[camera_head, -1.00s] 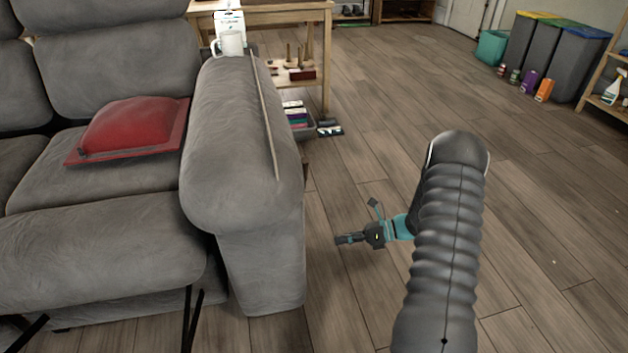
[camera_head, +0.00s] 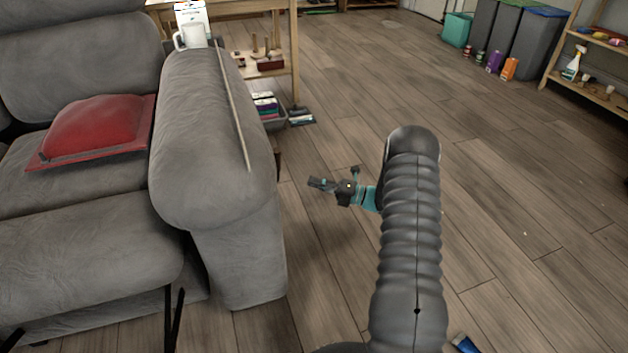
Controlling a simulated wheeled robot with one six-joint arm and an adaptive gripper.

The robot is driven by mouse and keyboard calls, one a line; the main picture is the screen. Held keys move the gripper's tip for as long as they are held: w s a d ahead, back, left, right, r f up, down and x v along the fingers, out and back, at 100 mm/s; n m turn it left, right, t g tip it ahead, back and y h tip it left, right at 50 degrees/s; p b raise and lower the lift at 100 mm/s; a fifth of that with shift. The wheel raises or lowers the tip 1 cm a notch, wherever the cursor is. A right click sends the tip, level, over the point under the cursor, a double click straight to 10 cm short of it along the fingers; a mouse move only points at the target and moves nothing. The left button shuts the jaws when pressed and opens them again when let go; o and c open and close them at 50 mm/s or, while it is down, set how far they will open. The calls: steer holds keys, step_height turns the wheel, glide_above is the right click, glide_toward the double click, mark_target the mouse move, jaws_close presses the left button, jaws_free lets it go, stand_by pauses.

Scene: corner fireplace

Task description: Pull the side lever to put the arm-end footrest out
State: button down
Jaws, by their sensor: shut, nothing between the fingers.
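The grey sofa's arm (camera_head: 205,140) runs from front to back left of centre. A small dark brown piece (camera_head: 278,163) shows at the right side of this arm; it may be the side lever, but most of it is hidden behind the arm. The grey padded front section (camera_head: 85,262), which looks like the footrest, is at lower left, with dark struts (camera_head: 174,310) below it. My gripper (camera_head: 314,183) is shut and empty, pointing left toward the sofa's side. In the picture it is a short way right of the brown piece, apart from the sofa.
A red cushion (camera_head: 98,132) lies on the seat. A wooden table (camera_head: 295,60) stands behind.

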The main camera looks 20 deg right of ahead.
steer(key=w+a+r, duration=0.2)
steer(key=w+a, duration=0.5)
steer(key=shift+w+r, duration=0.15)
steer(key=shift+w, duration=0.05)
steer(key=shift+a+r, duration=0.1)
